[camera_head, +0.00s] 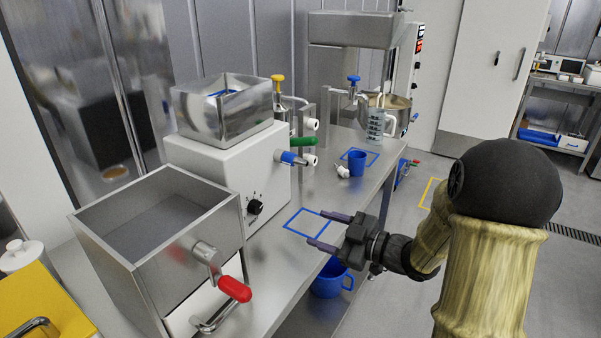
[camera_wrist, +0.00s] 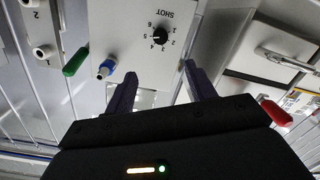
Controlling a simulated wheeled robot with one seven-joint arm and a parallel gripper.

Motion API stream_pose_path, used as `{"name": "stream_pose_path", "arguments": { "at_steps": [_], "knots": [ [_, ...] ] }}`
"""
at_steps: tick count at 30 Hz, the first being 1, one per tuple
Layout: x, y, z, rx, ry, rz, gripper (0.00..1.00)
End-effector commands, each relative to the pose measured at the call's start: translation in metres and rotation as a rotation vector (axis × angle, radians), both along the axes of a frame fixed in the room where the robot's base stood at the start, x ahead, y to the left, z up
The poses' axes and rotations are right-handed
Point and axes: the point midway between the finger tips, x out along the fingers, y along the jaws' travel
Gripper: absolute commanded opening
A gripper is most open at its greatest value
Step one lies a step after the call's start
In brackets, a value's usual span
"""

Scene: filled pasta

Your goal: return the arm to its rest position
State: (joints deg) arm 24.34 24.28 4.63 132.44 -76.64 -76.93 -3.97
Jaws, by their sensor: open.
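My gripper (camera_head: 327,231) is open and empty, with its two dark fingers spread, beside and above the front edge of the steel bench. In the head view it points left, toward the white machine and the blue square outline (camera_head: 308,223) on the bench. My arm reaches in from the right with a light patterned sleeve and a dark round joint. In the wrist view the two fingers (camera_wrist: 158,85) stand apart, with the machine's front and its knob marked SHOT (camera_wrist: 160,36) beyond them. Nothing shows between the fingers.
The white machine (camera_head: 225,165) and the steel hopper with a red handle (camera_head: 234,289) stand left of my gripper. A blue cup (camera_head: 357,162) and a clear jug (camera_head: 377,127) stand further back. A blue bucket (camera_head: 328,281) sits below the bench. Open floor lies to the right.

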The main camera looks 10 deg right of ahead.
Motion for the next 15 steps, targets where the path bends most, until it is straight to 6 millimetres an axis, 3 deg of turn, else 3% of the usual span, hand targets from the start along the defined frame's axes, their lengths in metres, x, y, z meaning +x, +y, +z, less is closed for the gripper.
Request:
{"name": "stream_pose_path", "arguments": {
  "at_steps": [8, 15],
  "knots": [
    [0.019, -0.010, -0.014, -0.107, 0.107, -0.210, 0.55],
    [0.019, -0.040, -0.040, -0.221, 0.344, -0.547, 0.55]
  ]
}}
